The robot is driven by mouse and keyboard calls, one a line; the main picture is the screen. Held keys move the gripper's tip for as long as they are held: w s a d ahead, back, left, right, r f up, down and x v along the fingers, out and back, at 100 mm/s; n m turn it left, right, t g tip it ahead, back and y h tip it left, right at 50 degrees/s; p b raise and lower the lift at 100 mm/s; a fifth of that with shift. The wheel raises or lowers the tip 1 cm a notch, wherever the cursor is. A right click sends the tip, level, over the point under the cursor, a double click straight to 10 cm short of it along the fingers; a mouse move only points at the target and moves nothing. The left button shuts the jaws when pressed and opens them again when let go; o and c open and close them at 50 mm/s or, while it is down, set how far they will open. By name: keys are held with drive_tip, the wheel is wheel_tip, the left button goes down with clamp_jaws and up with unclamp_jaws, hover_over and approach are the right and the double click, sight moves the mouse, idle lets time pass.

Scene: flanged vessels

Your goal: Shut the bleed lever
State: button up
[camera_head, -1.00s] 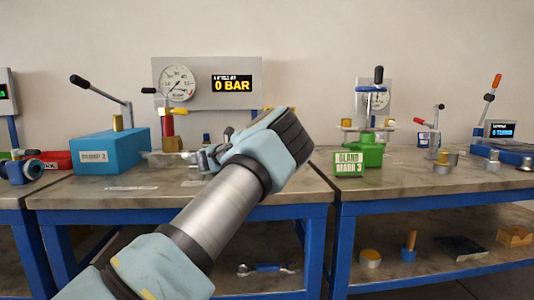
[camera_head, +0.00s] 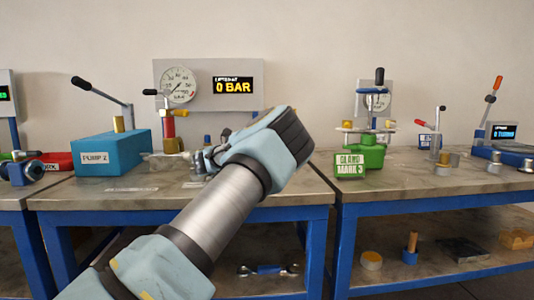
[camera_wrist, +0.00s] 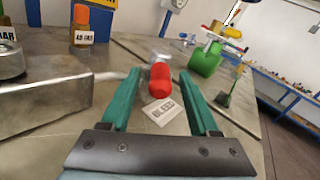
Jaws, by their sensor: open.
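The bleed lever shows in the wrist view as a red rounded grip (camera_wrist: 160,76) on a grey metal fitting (camera_wrist: 158,57). A white plate marked BLEED (camera_wrist: 163,110) lies on the bench just on the near side of it. My gripper (camera_wrist: 159,72) is open. Its two green fingers point forward, one on each side of the red grip, with visible gaps; I cannot tell whether their heights match. In the head view my own arm covers the lever and the gripper.
A metal block (camera_wrist: 45,100) stands left of the fingers, with an orange-brown bottle (camera_wrist: 92,22) behind. In the head view the gauge panel (camera_head: 238,102) reads 0 BAR. The blue pump box (camera_head: 110,153) is at left, and a green gland stand (camera_head: 371,156) is on the right-hand bench.

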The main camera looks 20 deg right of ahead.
drive_tip(key=b+v, duration=0.1)
drive_tip(key=v, duration=0.8)
drive_tip(key=shift+s+a, duration=0.1)
drive_tip(key=shift+a, duration=0.1)
drive_tip(key=shift+c, duration=0.3)
